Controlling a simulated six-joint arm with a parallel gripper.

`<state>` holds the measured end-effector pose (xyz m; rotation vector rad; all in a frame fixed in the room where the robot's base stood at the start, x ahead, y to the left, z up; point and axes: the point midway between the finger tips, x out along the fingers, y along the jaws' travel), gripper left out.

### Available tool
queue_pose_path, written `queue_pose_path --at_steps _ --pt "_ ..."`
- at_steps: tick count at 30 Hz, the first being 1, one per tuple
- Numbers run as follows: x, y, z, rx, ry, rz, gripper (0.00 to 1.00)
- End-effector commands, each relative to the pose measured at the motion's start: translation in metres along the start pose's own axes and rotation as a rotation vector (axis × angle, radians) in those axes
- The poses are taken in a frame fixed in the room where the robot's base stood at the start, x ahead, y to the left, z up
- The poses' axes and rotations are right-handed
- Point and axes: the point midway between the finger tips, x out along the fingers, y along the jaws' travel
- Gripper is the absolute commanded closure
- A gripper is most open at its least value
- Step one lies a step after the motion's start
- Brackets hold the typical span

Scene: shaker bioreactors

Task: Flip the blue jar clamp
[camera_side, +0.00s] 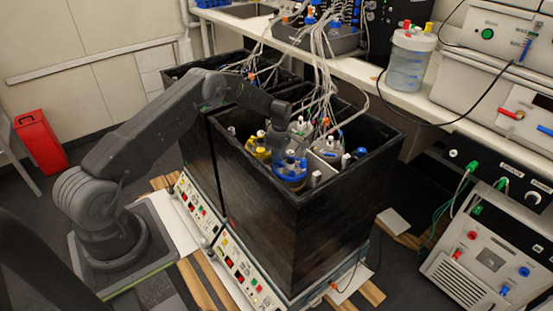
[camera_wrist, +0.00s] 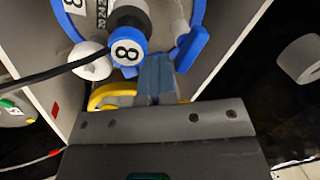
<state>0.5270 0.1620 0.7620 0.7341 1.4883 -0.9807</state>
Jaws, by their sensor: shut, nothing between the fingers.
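The blue-lidded jar (camera_side: 289,172) stands inside the front black box, near its near left corner. A blue clamp lever (camera_wrist: 191,48) sticks out at the rim's right side. My gripper (camera_wrist: 156,66) is shut and empty, its fingertips at the jar's edge just left of the lever; I cannot tell whether they touch it. In the side view my gripper (camera_side: 276,148) is low over the jar, partly hidden by my wrist.
A yellow-clamped jar (camera_side: 258,152) stands left of the blue one, and a yellow part (camera_wrist: 108,96) shows beside my fingers. Black box walls (camera_side: 330,215) surround the jars closely. Cables and tubes (camera_side: 322,75) hang from above; a black cable (camera_wrist: 45,72) crosses the wrist view.

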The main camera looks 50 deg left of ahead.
Motion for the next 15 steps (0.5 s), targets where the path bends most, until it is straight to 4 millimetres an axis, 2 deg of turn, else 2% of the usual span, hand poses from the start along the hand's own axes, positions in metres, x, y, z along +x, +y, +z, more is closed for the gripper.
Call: queue_pose_path --at_steps 9,11,15 --pt "0.003 0.000 0.001 0.001 0.000 0.001 1.00" --pt "-0.001 0.000 0.001 0.001 0.000 0.001 1.00" --pt "-0.021 0.001 0.001 0.001 -0.001 0.005 1.00"
